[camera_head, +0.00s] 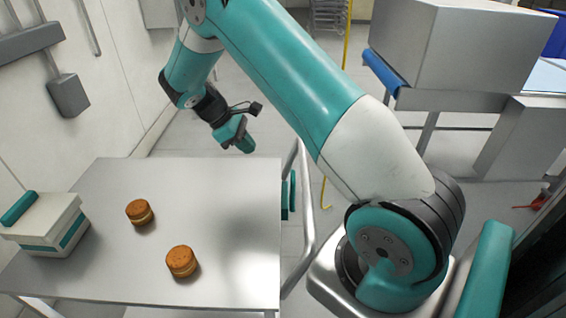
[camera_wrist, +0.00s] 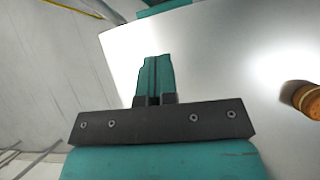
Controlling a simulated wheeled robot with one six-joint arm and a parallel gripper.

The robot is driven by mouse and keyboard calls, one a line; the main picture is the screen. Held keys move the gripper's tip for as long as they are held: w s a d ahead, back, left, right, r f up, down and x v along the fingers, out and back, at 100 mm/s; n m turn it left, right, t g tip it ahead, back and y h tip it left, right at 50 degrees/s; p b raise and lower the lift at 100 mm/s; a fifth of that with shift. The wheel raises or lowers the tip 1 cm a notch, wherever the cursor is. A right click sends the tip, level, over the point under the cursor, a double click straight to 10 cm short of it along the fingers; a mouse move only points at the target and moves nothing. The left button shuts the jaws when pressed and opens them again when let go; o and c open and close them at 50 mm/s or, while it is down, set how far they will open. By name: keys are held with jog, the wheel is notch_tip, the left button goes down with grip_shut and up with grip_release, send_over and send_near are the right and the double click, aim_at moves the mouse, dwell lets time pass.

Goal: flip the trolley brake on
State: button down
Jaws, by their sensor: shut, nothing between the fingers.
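A steel-topped table or trolley (camera_head: 225,190) stands at the left in the head view; its bare top also fills the right of the wrist view (camera_wrist: 235,65). A teal part (camera_head: 288,195) shows at its right edge, beside a curved metal rail (camera_head: 305,215). I cannot tell whether this is the brake, and no brake is clearly identifiable. My gripper (camera_head: 247,147) is above the far right corner of the top, apart from the teal part. In the wrist view its teal fingers (camera_wrist: 155,78) are together with nothing between them.
Two round filled pastries (camera_head: 140,212) (camera_head: 182,262) sit on the top. A white box with teal trim (camera_head: 45,225) stands at its left edge. A steel cabinet (camera_head: 450,45) is at the back right. Tiled floor shows beyond the table.

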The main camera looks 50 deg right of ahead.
jog(key=shift+w+d+f+n, duration=0.1)
jog(key=shift+d+f+n, duration=0.1)
jog(key=shift+n, duration=0.5)
jog(key=p, duration=0.3)
send_near(293, 190)
jog(key=w+d+f, duration=0.1)
jog(key=w+f, duration=0.1)
jog(key=w, duration=0.1)
jog(key=shift+w+d+f, duration=0.2)
jog(key=shift+d+f, duration=0.15)
jog(key=shift+d, duration=0.05)
jog(key=shift+s+d+f+p, duration=0.25)
jog(key=shift+s+d+p, duration=0.05)
jog(key=shift+s+d, duration=0.3)
jog(key=shift+s+d+f+p, duration=0.3)
jog(key=shift+s+d, duration=0.2)
jog(key=shift+s, duration=0.1)
jog(key=shift+s+d+f, duration=0.25)
jog(key=shift+s+d, duration=0.05)
jog(key=s+d, duration=0.2)
jog(key=shift+s+d+r, duration=0.2)
jog(key=shift+s, duration=0.1)
jog(key=shift+p, duration=0.3)
